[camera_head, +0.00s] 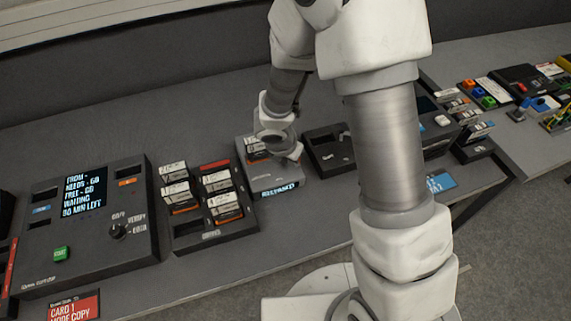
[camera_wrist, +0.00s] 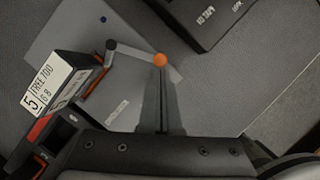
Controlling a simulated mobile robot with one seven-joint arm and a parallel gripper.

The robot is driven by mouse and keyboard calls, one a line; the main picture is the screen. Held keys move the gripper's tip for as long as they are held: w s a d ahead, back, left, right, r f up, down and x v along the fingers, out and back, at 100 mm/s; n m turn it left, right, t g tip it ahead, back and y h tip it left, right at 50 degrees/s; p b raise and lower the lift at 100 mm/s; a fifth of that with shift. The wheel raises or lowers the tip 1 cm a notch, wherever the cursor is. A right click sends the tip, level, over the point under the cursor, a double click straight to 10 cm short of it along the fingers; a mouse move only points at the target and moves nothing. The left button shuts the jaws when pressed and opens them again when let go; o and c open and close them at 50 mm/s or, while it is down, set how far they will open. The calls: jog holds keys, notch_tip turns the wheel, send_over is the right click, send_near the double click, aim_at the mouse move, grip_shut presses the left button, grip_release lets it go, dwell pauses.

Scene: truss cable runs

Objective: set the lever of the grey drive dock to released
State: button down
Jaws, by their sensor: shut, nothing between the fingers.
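The grey drive dock (camera_head: 256,178) stands on the bench, partly covered by my arm; its front display (camera_head: 280,189) reads "RELEASED". In the wrist view, the dock's pale grey top (camera_wrist: 75,35) carries a lever (camera_wrist: 132,53) with an orange knob (camera_wrist: 160,60). The lever reaches right from a dark pivot. A drive with a white label (camera_wrist: 50,85), marked 5, sits in the dock left of the lever. My gripper (camera_wrist: 160,74) is shut and empty, its fingertips at the knob's lower edge; I cannot tell whether they touch. In the head view my gripper (camera_head: 291,150) is over the dock.
A black rack (camera_head: 245,226) with several drives stands left of the dock. A copier console (camera_head: 100,250) with a screen is further left. A black unit (camera_head: 325,160) stands close on the dock's right. More devices and coloured blocks lie on the right bench.

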jog(key=d+n, duration=0.1)
jog(key=w+d+n+y, duration=0.1)
jog(key=n, duration=0.1)
jog(key=shift+w+d+n+t+b, duration=0.2)
jog(key=shift+n+t+b, duration=0.1)
jog(key=shift+w+d, duration=0.65)
jog(key=shift+w, duration=0.1)
dwell(0.3)
